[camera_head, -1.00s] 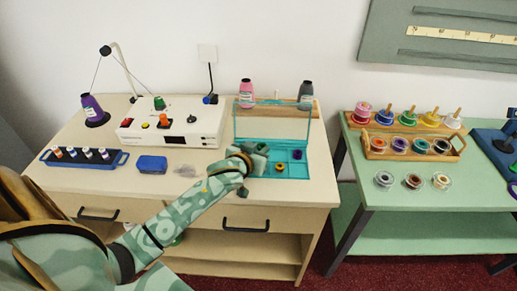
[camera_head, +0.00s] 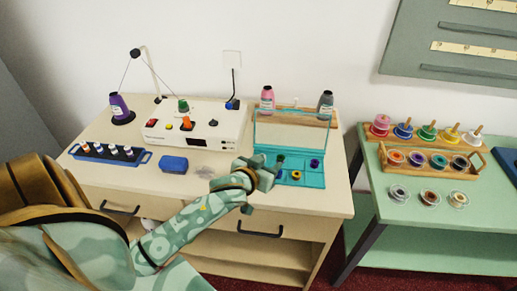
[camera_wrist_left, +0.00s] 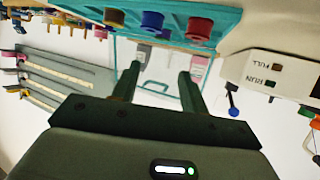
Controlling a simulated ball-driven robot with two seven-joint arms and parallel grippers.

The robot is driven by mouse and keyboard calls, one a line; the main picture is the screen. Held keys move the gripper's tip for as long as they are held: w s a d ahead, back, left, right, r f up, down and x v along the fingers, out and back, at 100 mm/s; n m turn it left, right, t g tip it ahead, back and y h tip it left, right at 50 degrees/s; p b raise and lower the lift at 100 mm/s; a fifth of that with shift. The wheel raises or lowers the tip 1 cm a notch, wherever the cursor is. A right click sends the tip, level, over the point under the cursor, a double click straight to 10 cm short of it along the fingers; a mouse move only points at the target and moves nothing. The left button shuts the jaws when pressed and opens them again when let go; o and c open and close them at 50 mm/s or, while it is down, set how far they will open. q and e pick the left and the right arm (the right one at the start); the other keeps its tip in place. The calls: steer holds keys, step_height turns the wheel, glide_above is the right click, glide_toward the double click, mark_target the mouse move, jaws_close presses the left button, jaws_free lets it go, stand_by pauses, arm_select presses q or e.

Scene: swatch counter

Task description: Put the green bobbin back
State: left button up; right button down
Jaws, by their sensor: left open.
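A teal case (camera_head: 318,181) with a clear raised lid sits at the right of the cream counter. It holds a yellow bobbin (camera_head: 296,175) and a purple bobbin (camera_head: 314,163). A dark green piece (camera_head: 280,158) shows beside my gripper; I cannot tell whether it is the green bobbin. Another green piece (camera_head: 183,105) stands on the white winder. My left gripper (camera_head: 266,174) is over the case's left part, hiding some of it. In the left wrist view its fingers (camera_wrist_left: 160,82) are apart with nothing between them; brown, blue and red bobbins (camera_wrist_left: 152,20) line the case.
The white winder (camera_head: 225,118) stands left of the case, with a blue box (camera_head: 173,165) in front. A blue rack of spools (camera_head: 85,158) lies farther left. Pink (camera_head: 267,98) and grey (camera_head: 325,103) cones stand behind the case. A green table (camera_head: 380,215) with bobbins is at right.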

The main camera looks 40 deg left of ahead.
arm_select(q)
steer(key=p+v, duration=0.1)
steer(key=v, duration=0.4)
steer(key=shift+s+r, duration=0.15)
steer(key=shift+s, duration=0.05)
stand_by(0.9)
